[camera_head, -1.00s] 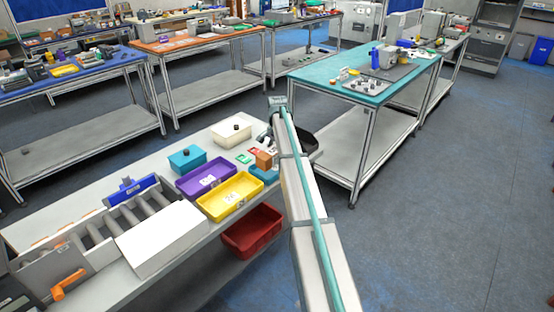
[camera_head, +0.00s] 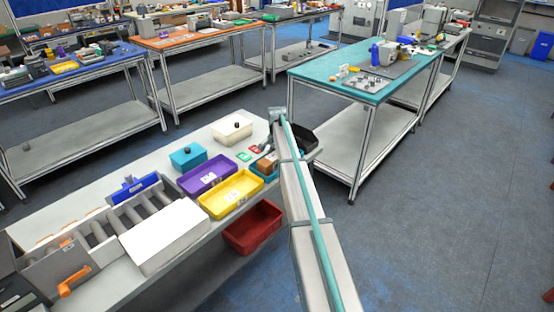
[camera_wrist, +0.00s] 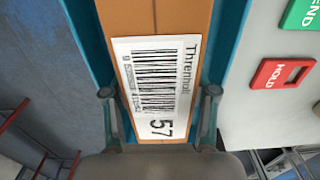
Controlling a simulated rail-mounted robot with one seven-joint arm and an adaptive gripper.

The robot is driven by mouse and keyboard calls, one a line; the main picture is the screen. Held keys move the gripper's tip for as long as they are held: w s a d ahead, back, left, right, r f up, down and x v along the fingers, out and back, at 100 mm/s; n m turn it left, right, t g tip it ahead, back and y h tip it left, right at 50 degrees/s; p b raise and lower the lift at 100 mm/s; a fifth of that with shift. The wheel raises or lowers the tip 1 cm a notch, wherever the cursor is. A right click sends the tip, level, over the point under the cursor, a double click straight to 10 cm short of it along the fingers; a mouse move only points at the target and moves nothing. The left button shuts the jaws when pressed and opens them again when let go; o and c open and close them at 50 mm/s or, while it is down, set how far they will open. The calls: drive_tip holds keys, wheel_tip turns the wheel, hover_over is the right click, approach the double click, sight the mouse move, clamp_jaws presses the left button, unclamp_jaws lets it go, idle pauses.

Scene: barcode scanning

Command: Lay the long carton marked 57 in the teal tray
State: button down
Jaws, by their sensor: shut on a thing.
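The long orange-brown carton (camera_wrist: 175,18) fills the middle of the wrist view, its white barcode label marked 57 facing the camera. My gripper (camera_wrist: 160,93) is shut on the carton, one finger at each side. The teal tray's walls (camera_wrist: 232,40) run along both long sides of the carton, which is between them in this view. Whether it touches the tray floor is hidden. In the head view the carton (camera_head: 267,166) shows low at the teal tray (camera_head: 258,174), partly hidden by my arm.
A red HOLD card (camera_wrist: 282,74) and a green card (camera_wrist: 303,14) lie beside the tray. A black tray (camera_head: 306,136) is behind my arm.

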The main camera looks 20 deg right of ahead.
drive_tip(key=shift+f, duration=0.15)
drive_tip(key=shift+c, duration=1.6)
unclamp_jaws()
wheel_tip(320, 180, up, 12)
drive_tip(key=b, duration=0.3)
drive_tip(key=shift+r, duration=0.2)
drive_tip(key=shift+f, duration=0.1)
